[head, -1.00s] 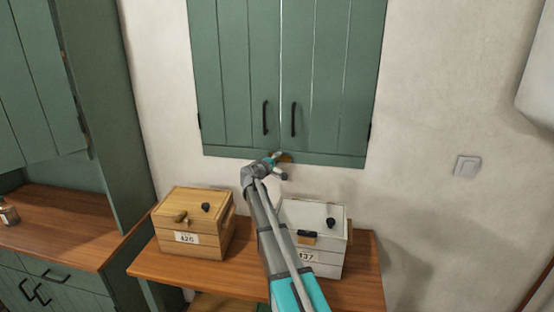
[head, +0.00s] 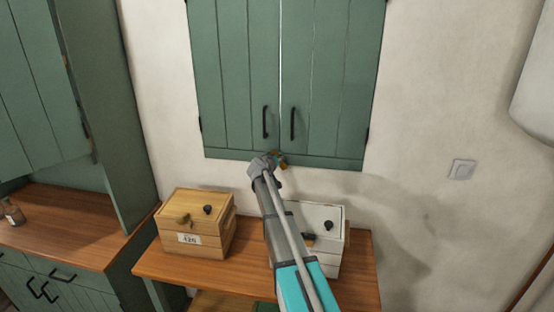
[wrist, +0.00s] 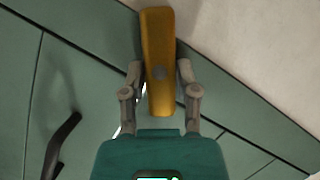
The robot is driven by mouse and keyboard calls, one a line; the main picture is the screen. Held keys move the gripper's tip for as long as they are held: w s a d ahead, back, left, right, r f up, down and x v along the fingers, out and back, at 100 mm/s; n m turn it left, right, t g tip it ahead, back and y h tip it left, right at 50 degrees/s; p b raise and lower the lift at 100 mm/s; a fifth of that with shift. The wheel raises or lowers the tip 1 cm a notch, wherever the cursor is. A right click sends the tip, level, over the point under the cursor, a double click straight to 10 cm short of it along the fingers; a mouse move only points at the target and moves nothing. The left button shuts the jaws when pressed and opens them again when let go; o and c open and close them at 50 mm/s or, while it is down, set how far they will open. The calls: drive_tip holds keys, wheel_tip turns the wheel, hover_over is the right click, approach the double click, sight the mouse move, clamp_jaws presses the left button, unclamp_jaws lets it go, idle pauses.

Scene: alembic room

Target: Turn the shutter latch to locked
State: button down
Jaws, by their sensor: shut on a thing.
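The green shutters (head: 325,80) are closed on the wall, with two dark handles; they also show in the wrist view (wrist: 70,70). The shutter latch is a brass-yellow bar (wrist: 159,60) at the lower edge of the shutters. In the head view only a small part of the latch (head: 280,155) shows past my arm. My gripper (wrist: 160,72) is shut on the latch bar, one finger on each side. In the wrist view the bar lies lengthwise between the fingers, its far end reaching toward the pale wall. In the head view my arm hides most of my gripper.
Below the shutters, a wooden table (head: 357,290) bears a wooden box (head: 197,222) on the left and a white box (head: 325,216) on the right, partly behind my arm. A light switch (head: 461,170) is on the wall at right. A green cabinet stands at left.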

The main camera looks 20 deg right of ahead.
drive_tip(key=shift+s+d+m+t+y+p, duration=0.1)
drive_tip(key=shift+m+t+y+p, duration=0.2)
drive_tip(key=shift+m+y, duration=0.7)
drive_tip(key=shift+s+m+t+y+p, duration=0.15)
drive_tip(key=shift+m+t+y, duration=0.35)
drive_tip(key=shift+m, duration=0.8)
drive_tip(key=shift+w, duration=0.1)
drive_tip(key=shift+c, duration=1.8)
unclamp_jaws()
drive_tip(key=shift+w, duration=0.1)
drive_tip(key=s+a+f+n+g+y+b, duration=0.1)
drive_tip(key=s+a+f+n+g+y, duration=0.1)
drive_tip(key=s+a+f, duration=0.3)
drive_tip(key=s+a+f+n+g+y+b, duration=0.1)
drive_tip(key=s+a+f+g, duration=0.4)
drive_tip(key=s+a, duration=0.8)
drive_tip(key=s+a+f+n+g+y+b, duration=0.1)
drive_tip(key=s+a+f+n+g+y, duration=0.2)
drive_tip(key=s+a, duration=0.6)
drive_tip(key=s+f+g+y, duration=0.1)
drive_tip(key=s+f, duration=0.1)
drive_tip(key=s, duration=1.2)
drive_tip(key=shift+s+a+n+y, duration=0.2)
drive_tip(key=shift+s+n+y, duration=0.1)
drive_tip(key=shift+n, duration=0.1)
